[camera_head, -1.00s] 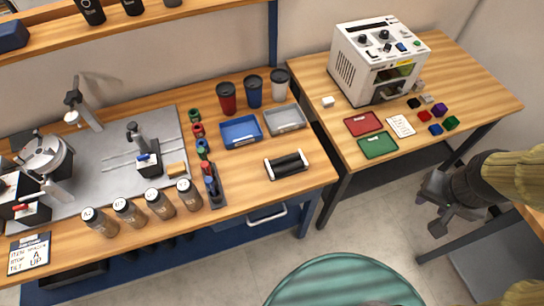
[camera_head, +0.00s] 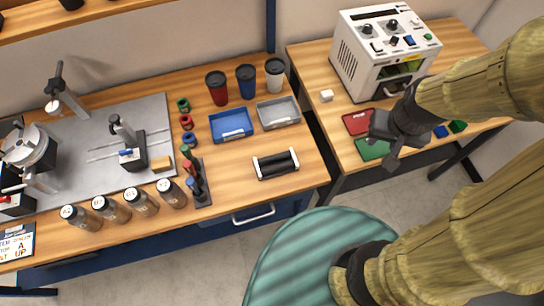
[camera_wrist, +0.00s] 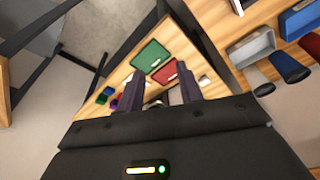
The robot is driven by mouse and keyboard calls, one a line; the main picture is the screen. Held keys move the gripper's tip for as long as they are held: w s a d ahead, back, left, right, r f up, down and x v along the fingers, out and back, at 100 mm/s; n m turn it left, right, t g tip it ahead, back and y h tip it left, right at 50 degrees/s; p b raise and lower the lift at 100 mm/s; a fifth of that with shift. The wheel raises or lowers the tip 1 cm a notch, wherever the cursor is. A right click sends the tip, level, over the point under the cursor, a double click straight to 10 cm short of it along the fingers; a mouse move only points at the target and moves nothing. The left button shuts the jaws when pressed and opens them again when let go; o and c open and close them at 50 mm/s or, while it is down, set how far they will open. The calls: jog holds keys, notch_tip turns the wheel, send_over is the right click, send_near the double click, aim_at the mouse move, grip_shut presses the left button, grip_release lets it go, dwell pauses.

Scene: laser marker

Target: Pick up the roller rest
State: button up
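The roller rest (camera_head: 276,164) has black rollers between two white end plates. It lies on the left wooden bench near its right end, in front of the blue and grey trays. My gripper (camera_head: 385,146) hangs above the right table, over the red and green mats, to the right of the roller rest and apart from it. In the wrist view the two dark fingers of my gripper (camera_wrist: 162,84) stand apart with nothing held between them. A white piece at the top edge of the wrist view may be part of the roller rest, but I cannot tell.
The blue tray (camera_head: 231,125) and grey tray (camera_head: 278,112) stand behind the roller rest, with several cups behind them. A rack of tools (camera_head: 196,183) stands to its left. The white machine (camera_head: 384,50) is on the right table. A gap separates bench and table.

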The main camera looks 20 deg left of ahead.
jog(key=shift+d, duration=0.1)
jog(key=shift+o, duration=0.8)
jog(key=shift+s+d, duration=0.1)
jog(key=shift+s, duration=0.1)
jog(key=o, duration=0.4)
jog(key=shift+s+f, duration=0.1)
jog(key=shift+c, duration=0.2)
jog(key=o, duration=0.4)
jog(key=w+a+f+m+g+y+b, duration=0.1)
jog(key=a+f+m+g+b, duration=0.1)
jog(key=f, duration=0.2)
jog(key=w+a+f+m+g+y+b, duration=0.1)
jog(key=a+f+m+g+b, duration=0.1)
jog(key=f, duration=0.3)
jog(key=w+a+f+m+g+y+b, duration=0.1)
jog(key=w+a+f+m+g+b, duration=0.1)
jog(key=f, duration=0.3)
jog(key=shift+a+y+b, duration=0.25)
jog(key=shift+y+b, duration=0.15)
jog(key=shift+b, duration=0.5)
jog(key=shift+c, duration=0.2)
jog(key=w+a+f+m+g+y+b, duration=0.1)
jog(key=w+a+m+g+y+b, duration=0.2)
jog(key=y, duration=0.4)
jog(key=w+a+m+b, duration=0.1)
jog(key=w+m+b, duration=0.1)
jog(key=shift+w+f+m+g+y+b, duration=0.15)
jog(key=shift+w+m+g+y+b, duration=0.2)
jog(key=shift+w+m+g+y, duration=0.05)
